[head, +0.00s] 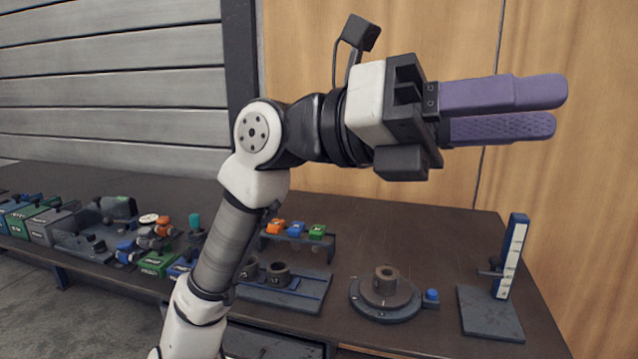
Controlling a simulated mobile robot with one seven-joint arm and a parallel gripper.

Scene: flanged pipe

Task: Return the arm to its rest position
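My arm rises from the lower left and bends to the right at its elbow. My gripper (553,109) is held high above the bench, in front of the wooden wall, pointing right. Its two purple fingers lie nearly level, one above the other in the picture. The textured inner face of the lower finger shows, so the fingers stand apart. Nothing is between them, and the gripper touches nothing.
Below is a dark bench (440,225). On it stand a round flanged fixture (385,290), an upright scale gauge (510,260), a small rack (297,238) with coloured pieces, and several bins (50,225) at the left. Space around the gripper is clear.

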